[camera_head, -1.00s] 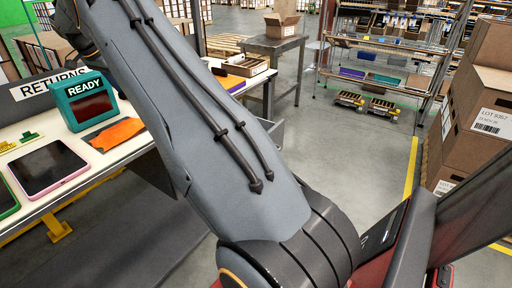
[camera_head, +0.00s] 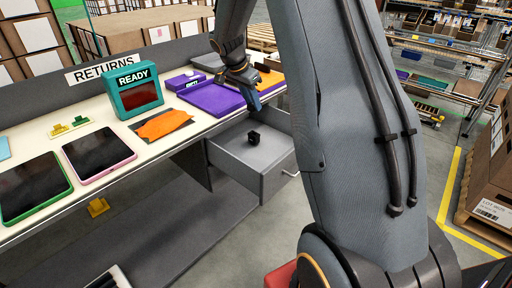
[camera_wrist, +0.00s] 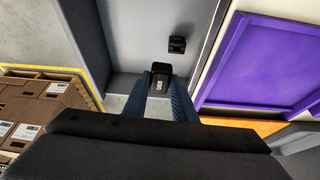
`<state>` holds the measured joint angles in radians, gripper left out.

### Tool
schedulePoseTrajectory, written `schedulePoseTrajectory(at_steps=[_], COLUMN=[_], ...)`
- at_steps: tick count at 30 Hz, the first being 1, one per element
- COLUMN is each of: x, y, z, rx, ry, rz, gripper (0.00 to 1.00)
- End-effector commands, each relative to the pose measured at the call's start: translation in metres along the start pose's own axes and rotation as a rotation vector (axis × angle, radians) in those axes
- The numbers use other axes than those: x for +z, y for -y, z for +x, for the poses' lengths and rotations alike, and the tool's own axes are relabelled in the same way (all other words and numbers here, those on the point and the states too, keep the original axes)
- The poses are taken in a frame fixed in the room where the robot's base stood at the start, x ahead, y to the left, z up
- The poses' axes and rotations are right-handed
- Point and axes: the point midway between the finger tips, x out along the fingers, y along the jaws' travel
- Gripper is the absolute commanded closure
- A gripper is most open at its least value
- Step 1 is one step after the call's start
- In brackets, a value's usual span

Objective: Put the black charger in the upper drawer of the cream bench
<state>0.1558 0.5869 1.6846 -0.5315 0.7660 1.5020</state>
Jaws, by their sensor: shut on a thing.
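My gripper (camera_wrist: 164,88) has its blue fingers closed on a black charger (camera_wrist: 162,76) with white marks, seen in the wrist view. In the head view my gripper (camera_head: 253,100) points down above an open grey drawer (camera_head: 270,183) of the cream bench (camera_head: 150,143); the held charger cannot be made out there. The drawer floor also shows below the fingers in the wrist view (camera_wrist: 140,55). A second small black object (camera_head: 253,138) lies inside the drawer; it also shows in the wrist view (camera_wrist: 177,45), apart from the held charger.
A purple tray (camera_head: 210,98) lies on the bench beside the drawer. The bench also carries a teal READY box (camera_head: 133,90), an orange cloth (camera_head: 163,125) and two tablets (camera_head: 103,154). Cartons (camera_head: 490,180) stand on a pallet at the right.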

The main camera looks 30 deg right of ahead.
Motion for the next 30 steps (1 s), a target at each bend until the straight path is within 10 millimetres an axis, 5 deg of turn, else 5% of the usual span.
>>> schedulePoseTrajectory(at_steps=[3,9,30], x=[0.023,0.069,0.116], y=[-0.047,-0.095,-0.108], z=[0.005,0.049,0.139], rx=[-0.006,-0.017,-0.022], ry=[0.000,0.001,0.007], rz=[-0.026,-0.057,-0.063], gripper=[0.98,0.98,0.98])
